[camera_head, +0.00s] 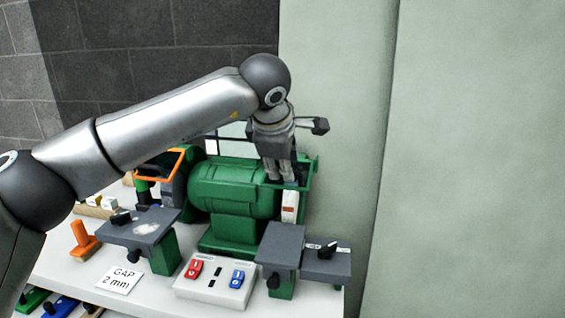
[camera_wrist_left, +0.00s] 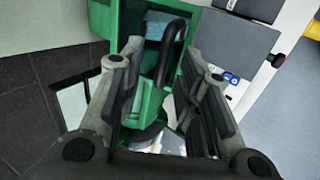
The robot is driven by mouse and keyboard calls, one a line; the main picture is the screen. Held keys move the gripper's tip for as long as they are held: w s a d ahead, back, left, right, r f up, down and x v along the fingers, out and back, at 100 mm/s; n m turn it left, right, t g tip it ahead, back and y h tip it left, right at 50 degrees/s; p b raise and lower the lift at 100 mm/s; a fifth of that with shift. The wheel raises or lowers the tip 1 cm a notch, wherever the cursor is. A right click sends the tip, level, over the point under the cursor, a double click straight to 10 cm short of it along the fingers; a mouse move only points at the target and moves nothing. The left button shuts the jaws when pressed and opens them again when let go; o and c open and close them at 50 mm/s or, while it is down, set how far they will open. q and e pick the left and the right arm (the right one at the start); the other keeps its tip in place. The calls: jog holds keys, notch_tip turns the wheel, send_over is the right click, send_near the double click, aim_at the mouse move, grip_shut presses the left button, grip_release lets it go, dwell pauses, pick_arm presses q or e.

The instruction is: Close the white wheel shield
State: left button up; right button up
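A green bench grinder (camera_head: 235,190) stands on the white bench. My left gripper (camera_head: 281,181) points down over its right end, where the housing of the right wheel is. In the left wrist view my gripper's two fingers (camera_wrist_left: 160,58) are apart, with a dark curved bar (camera_wrist_left: 173,48) showing in the gap; I cannot tell whether they touch it. Green housing (camera_wrist_left: 103,20) lies beyond them. A pale rounded part, perhaps the white wheel (camera_wrist_left: 147,137), shows low between the fingers. The white wheel's shield is not clearly made out behind my gripper. My right gripper is not in view.
An orange-framed shield (camera_head: 160,164) is at the grinder's left wheel. Grey rests (camera_head: 140,226) (camera_head: 327,262) stand in front, with a red and blue switch box (camera_head: 215,283) between. A "GAP 2 mm" card (camera_head: 119,280) and orange tool (camera_head: 84,240) lie left. A pale wall panel rises at right.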

pick_arm(q)
jog(key=v, duration=1.1)
jog(key=shift+r, duration=0.2)
jog(key=shift+s, duration=0.1)
